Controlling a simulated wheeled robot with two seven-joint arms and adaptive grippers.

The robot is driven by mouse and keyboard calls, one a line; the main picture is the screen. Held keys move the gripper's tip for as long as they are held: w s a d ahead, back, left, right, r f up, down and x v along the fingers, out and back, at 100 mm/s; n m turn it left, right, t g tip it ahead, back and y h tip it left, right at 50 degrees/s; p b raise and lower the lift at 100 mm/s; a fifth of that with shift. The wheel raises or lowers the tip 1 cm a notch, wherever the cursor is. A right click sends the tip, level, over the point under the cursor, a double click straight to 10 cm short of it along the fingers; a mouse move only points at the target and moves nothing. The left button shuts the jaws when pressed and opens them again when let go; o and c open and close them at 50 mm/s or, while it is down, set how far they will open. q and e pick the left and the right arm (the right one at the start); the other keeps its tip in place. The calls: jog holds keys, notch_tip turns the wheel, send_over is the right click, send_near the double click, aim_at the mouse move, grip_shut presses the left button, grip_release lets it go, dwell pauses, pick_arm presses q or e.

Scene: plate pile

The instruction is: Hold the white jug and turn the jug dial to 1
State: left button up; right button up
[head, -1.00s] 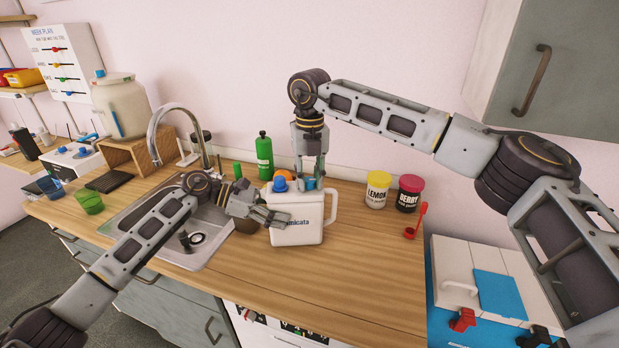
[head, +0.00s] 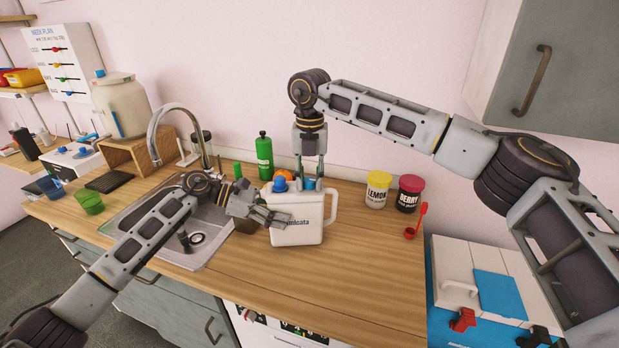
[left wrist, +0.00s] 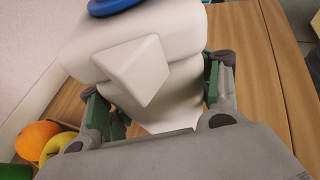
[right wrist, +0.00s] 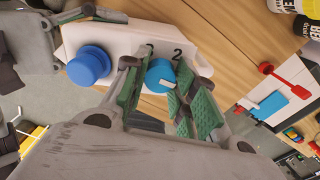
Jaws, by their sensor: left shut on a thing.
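The white jug (head: 299,232) stands upright on the wooden counter, with a blue cap (head: 280,184) and a blue dial (head: 309,184) on top. My left gripper (head: 272,216) is shut on the jug at its left end; the left wrist view shows its fingers either side of the white body (left wrist: 160,100). My right gripper (right wrist: 158,70) points down over the dial (right wrist: 160,74), its fingers apart on either side of it. I cannot tell whether they touch it. The dial's white pointer mark (right wrist: 168,84) faces away from the printed 2; another number is partly hidden by a finger.
A green bottle (head: 264,157) stands behind the jug. LEMON (head: 377,190) and BERRY (head: 409,194) jars and a red scoop (head: 417,222) are to its right. The sink (head: 180,238) is to its left. The counter in front is clear.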

aim_at(310, 179)
jog(key=o, duration=0.4)
pick_arm(q)
jog(key=shift+s+d, duration=0.1)
pick_arm(e)
jog(key=shift+o, duration=0.3)
jog(key=shift+r, duration=0.15)
notch_tip(310, 179, up, 12)
dwell(0.4)
pick_arm(q)
jog(key=o, duration=1.5)
jog(key=shift+c, duration=0.2)
jog(key=shift+r, duration=0.1)
